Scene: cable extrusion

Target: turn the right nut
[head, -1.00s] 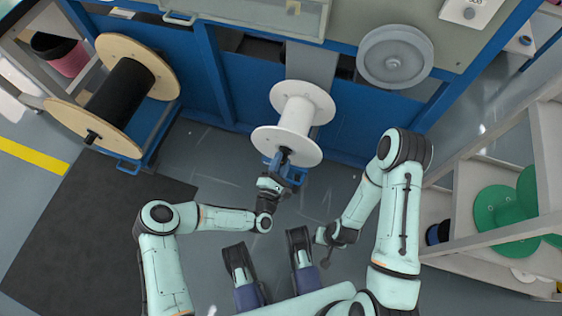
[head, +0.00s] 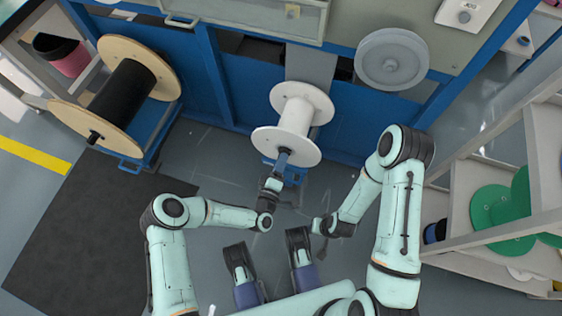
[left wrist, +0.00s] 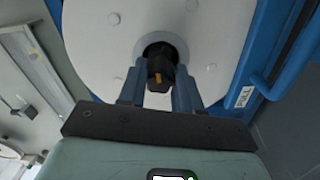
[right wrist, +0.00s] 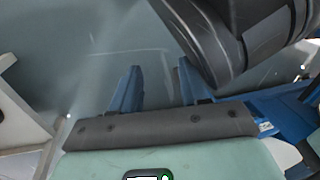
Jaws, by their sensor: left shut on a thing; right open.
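The white reel (head: 296,118) sits on the blue machine, and its round flange fills the left wrist view (left wrist: 95,35). A black nut (left wrist: 158,68) with a small yellow mark sits at the centre of the flange. My left gripper (left wrist: 159,84) is shut on this nut, one blue finger on each side. In the head view the left gripper (head: 284,157) reaches the reel's near face and hides the nut. My right gripper (right wrist: 155,78) is open and empty, away from the reel, over the floor. In the head view it shows only small, near my body.
A wooden reel with black cable (head: 120,93) stands at the left. A grey wheel (head: 394,58) is at the machine's right. A shelf with green reels (head: 492,210) stands at the right. The floor (head: 210,165) before the machine is clear.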

